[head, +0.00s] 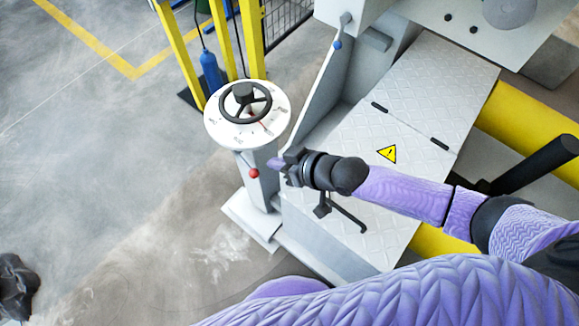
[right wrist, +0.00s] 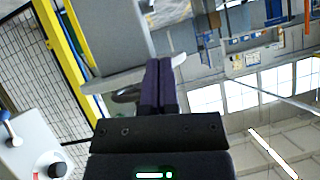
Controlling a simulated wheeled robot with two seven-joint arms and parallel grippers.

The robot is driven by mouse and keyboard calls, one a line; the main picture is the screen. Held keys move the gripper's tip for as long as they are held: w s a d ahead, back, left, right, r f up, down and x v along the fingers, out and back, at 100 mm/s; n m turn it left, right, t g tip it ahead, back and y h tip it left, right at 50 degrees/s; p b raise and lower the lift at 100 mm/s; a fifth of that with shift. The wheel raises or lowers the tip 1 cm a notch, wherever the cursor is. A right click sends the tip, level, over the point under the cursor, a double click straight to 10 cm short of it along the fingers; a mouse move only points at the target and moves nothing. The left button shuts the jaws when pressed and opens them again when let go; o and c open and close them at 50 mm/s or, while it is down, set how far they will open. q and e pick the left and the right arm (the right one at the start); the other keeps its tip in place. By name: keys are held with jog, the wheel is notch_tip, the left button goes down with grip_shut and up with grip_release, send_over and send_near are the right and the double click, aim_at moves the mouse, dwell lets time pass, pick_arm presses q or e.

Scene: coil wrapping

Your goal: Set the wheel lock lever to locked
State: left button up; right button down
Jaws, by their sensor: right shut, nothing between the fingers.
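A black handwheel (head: 245,100) sits on a round white dial plate (head: 272,129) on a grey pedestal (head: 263,187). A small lever with a red ball knob (head: 254,173) sticks out from the pedestal below the plate; it looks like the lock lever. Its exact setting is not readable. My right gripper (head: 274,164) is just right of the red knob, in front of the pedestal, shut and empty. In the right wrist view its purple fingers (right wrist: 158,85) are together, and the red knob does not show. My left gripper is not recognisable.
A grey machine with a treadplate cover (head: 345,165) stands right of the pedestal. A blue-tipped lever (head: 338,44) is on its upper side. Yellow posts (head: 225,40) and a blue bottle (head: 210,70) stand behind. The floor at left is mostly clear; an unclear dark object (head: 15,285) is at the edge.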

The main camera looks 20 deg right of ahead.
aim_at(247, 167)
pick_arm(q)
jog(key=shift+s+f+b, duration=0.25)
jog(key=shift+f+b, duration=0.45)
jog(key=shift+f, duration=0.1)
jog(key=shift+s+f+b, duration=0.2)
jog(key=shift+f+b, duration=0.5)
jog(key=shift+f, duration=0.05)
jog(key=shift+s+f+b, duration=0.25)
jog(key=shift+f+b, duration=0.45)
jog(key=shift+f, duration=0.1)
pick_arm(e)
jog(key=w+a+f, duration=0.2)
jog(key=a+f, duration=0.1)
jog(key=f, duration=0.3)
jog(key=shift+w+a, duration=0.3)
jog(key=shift+w, duration=0.05)
jog(key=shift+f, duration=0.15)
